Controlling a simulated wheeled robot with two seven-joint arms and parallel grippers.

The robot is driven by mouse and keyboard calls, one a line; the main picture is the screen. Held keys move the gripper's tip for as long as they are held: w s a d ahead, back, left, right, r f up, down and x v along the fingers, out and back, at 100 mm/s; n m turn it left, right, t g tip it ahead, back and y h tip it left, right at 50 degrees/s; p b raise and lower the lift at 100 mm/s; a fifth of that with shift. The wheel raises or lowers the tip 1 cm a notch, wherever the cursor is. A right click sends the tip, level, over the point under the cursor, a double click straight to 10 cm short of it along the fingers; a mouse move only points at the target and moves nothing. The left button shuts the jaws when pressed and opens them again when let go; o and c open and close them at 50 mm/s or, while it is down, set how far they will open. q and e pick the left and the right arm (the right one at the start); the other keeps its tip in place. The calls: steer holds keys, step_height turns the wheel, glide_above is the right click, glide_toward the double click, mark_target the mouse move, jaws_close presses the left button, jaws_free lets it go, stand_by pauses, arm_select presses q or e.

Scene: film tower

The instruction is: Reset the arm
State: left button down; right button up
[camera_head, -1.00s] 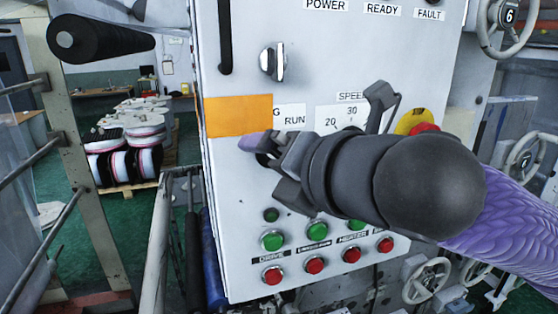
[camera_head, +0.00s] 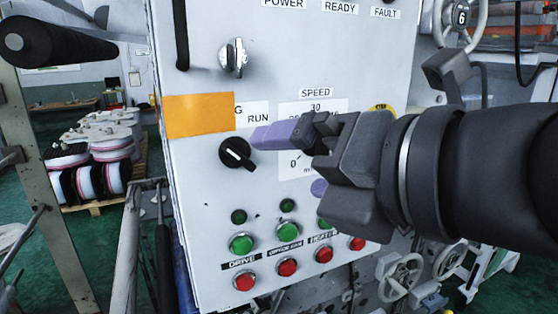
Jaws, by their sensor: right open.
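My right gripper (camera_head: 288,163) comes in from the right in front of the light grey control panel (camera_head: 215,195). Its purple-tipped fingers are apart, with nothing between them. One finger points left, just right of the black selector knob (camera_head: 237,153) under the RUN label; they look apart, though depth is hard to judge. The knob's white mark is tilted. The gripper covers much of the SPEED dial (camera_head: 314,105) and part of the yellow ring (camera_head: 380,107). My left gripper is not in view.
Green buttons (camera_head: 241,243) and red buttons (camera_head: 244,281) sit low on the panel. A silver key-like switch (camera_head: 233,58) is above an orange plate (camera_head: 199,115). A pallet of film reels (camera_head: 103,165) stands on the green floor at left.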

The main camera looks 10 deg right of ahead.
steer(key=w+d+f+m+g+h, duration=0.1)
steer(key=w+f+m+g+h, duration=0.2)
steer(key=f+m, duration=1.85)
steer(key=s+d+f+m+g+h, duration=0.3)
steer(key=s+d+f+m, duration=0.15)
steer(key=s+f, duration=0.5)
steer(key=s+d+f+m+g+h, duration=0.2)
steer(key=s+d+f+m+g, duration=0.3)
steer(key=f, duration=0.7)
step_height(320, 180, down, 34)
steer(key=s+b, duration=0.3)
steer(key=b, duration=1.3)
steer(key=s+d+f+b, duration=0.1)
steer(key=s+f+b, duration=0.5)
steer(key=f, duration=0.5)
steer(key=s+d+f+b, duration=0.1)
steer(key=s+f+b, duration=0.5)
steer(key=f, duration=0.5)
steer(key=shift+s+f+g, duration=0.3)
steer(key=shift+s, duration=0.3)
